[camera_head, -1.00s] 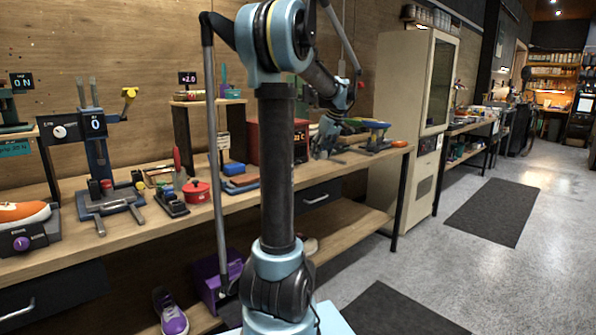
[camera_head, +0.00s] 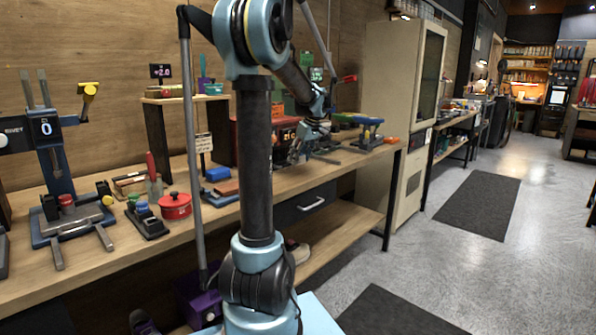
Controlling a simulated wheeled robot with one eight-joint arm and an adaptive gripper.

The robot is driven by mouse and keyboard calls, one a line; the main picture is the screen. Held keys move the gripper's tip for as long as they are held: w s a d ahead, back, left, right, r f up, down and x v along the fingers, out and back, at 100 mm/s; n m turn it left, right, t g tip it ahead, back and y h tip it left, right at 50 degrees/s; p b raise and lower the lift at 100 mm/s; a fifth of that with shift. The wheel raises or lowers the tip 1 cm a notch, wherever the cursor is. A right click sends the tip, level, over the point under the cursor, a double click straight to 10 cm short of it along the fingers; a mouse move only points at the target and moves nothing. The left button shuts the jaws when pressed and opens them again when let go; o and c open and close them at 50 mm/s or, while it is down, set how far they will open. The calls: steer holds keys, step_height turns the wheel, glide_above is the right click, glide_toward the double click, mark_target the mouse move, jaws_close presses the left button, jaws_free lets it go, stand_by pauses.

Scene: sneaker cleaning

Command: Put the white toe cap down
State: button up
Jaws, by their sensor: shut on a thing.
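My gripper (camera_head: 299,153) is at the end of my arm, right of the arm's dark column and over the workbench (camera_head: 345,162). It points down in front of the red box (camera_head: 285,129). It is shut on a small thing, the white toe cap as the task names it. The toe cap itself is too small and too hidden by the fingers to make out. I cannot tell whether it touches the bench top.
A blue clamp stand (camera_head: 366,133) stands right of my gripper. A red pot (camera_head: 175,206), a blue block (camera_head: 217,174) and a blue press (camera_head: 62,215) stand to the left. A tall beige cabinet (camera_head: 388,100) stands past the bench end. The floor at right is open.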

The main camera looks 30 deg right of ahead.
mark_target(299, 175)
steer(key=shift+f, duration=2.55)
steer(key=o, duration=1.1)
steer(key=v, duration=1.2)
